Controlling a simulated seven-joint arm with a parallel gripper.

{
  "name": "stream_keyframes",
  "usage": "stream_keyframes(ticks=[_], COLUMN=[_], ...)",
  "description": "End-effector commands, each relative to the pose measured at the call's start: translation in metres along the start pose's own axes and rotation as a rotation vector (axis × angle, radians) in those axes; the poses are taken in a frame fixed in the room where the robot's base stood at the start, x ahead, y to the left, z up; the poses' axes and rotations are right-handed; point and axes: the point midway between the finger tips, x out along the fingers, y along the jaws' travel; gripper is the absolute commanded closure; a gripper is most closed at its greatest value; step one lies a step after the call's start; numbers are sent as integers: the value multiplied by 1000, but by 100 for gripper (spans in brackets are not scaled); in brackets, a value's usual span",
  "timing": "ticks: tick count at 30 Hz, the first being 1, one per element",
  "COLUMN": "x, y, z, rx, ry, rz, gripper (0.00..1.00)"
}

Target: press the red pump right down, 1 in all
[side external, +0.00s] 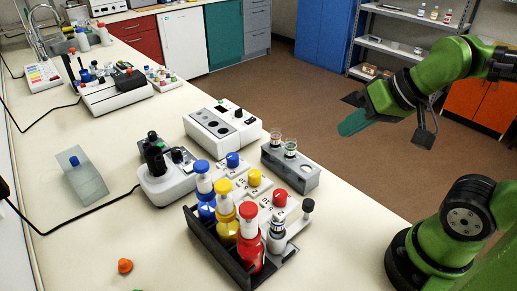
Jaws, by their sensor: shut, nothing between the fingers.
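The red pump (249,212) tops a red bottle (251,250) at the front right end of a dark rack (215,250). It stands upright, its head above a white collar. The yellow pump (224,187) and blue pump (202,167) stand in a row behind it, on bottles of matching colours. My gripper (350,125) is at the upper right, beyond the bench's right edge, raised and well apart from the red pump. Its greenish fingers look shut and empty.
Beside the pumps are a board with blue, yellow and red knobs (280,197), a dark-capped bottle (277,234) and a grey vial block (291,172). Behind stand a white instrument (222,125) and a grey device (166,182). An orange knob (125,266) lies front left, where the bench is mostly clear.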

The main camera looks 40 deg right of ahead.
Motion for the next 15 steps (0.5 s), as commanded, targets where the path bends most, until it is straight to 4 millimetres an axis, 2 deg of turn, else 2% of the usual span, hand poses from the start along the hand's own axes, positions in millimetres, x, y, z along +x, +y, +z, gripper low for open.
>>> stream_keyframes(ticks=[5, 8, 11, 15], x=[5, 12, 19, 24], y=[-11, -33, -62, -113], z=[8, 18, 29, 44], rx=[-46, -160, -370, -734], ry=[-37, -90, -137, -149], rz=[-19, -33, -25, -1], gripper=[100, 100, 100, 100])
